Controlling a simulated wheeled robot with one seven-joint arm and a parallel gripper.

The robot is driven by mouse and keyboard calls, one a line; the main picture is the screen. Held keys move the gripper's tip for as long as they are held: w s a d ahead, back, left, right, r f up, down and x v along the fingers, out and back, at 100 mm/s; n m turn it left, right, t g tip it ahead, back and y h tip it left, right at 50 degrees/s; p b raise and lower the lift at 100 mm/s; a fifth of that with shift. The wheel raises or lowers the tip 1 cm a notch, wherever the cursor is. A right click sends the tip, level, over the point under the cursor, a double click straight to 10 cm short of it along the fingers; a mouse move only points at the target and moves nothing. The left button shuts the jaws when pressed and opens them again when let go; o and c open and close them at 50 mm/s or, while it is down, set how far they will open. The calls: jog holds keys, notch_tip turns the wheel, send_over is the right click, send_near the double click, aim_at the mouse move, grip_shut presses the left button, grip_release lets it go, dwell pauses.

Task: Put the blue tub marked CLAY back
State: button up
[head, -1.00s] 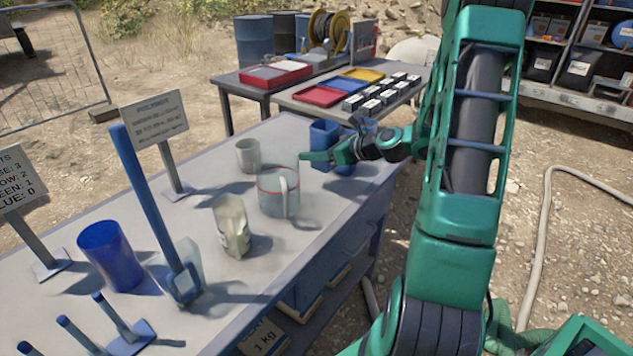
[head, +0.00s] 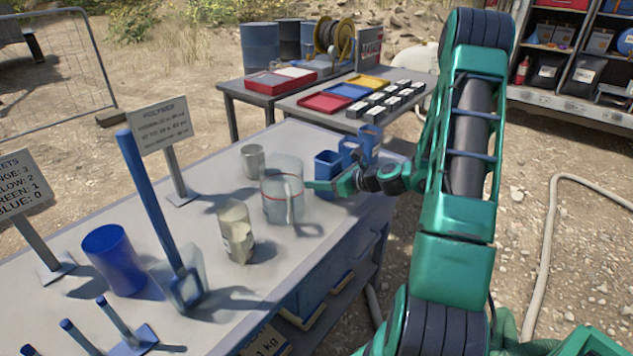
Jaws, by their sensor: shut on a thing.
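My gripper (head: 318,184) is low over the far right part of the bench, pointing left. It is shut on the nearest blue tub (head: 327,161), just behind the clear jug. The tub is upright and open-topped. Its lower part is hidden by the fingers, so I cannot tell whether it touches the bench. No CLAY marking can be read from here. Two other blue tubs, a middle one (head: 350,149) and a far one (head: 369,138), stand in a row behind it near the bench's right edge.
The clear jug (head: 272,200) with a red line is close to my fingertips. A grey cup (head: 253,161), a cloudy beaker (head: 235,228), a blue cup (head: 114,259) and a blue-handled scoop (head: 185,287) stand on the bench (head: 215,205). A sign (head: 161,122) stands behind.

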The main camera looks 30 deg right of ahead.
jog(key=o, duration=1.4)
jog(key=shift+f, duration=0.1)
jog(key=shift+c, duration=0.2)
jog(key=v, duration=1.2)
jog(key=shift+w, duration=0.1)
